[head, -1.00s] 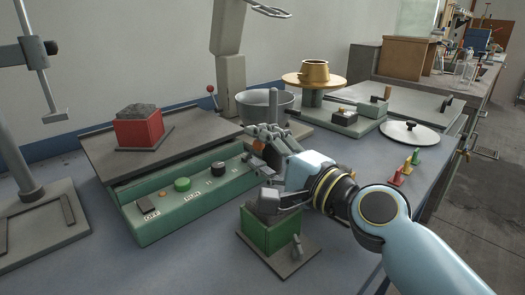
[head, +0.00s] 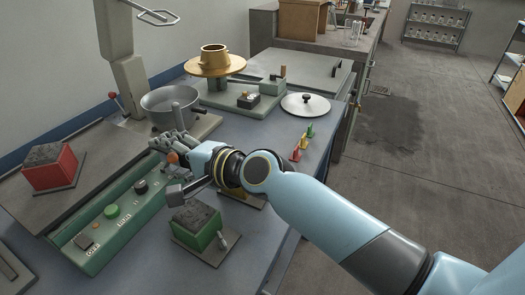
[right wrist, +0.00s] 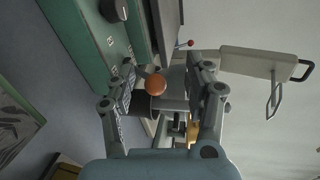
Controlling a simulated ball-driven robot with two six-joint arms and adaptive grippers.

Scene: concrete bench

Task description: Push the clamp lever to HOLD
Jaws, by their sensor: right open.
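An orange ball knob (head: 173,158), which looks like the clamp lever's end, stands at the far end of the green control panel (head: 128,207). My right gripper (head: 170,166) is open around that end of the panel. In the right wrist view the orange knob (right wrist: 155,84) shows between the two spread fingers of my right gripper (right wrist: 162,68). I cannot tell whether a finger touches it. The lever's shaft is mostly hidden, and I cannot read a HOLD label. My left gripper is not in view.
A green box (head: 196,228) on a plate stands just below my right gripper. A grey pot (head: 171,108) stands behind it. Several small coloured pegs (head: 303,143) and a lid (head: 306,104) lie to the right. A red box (head: 52,168) is at left.

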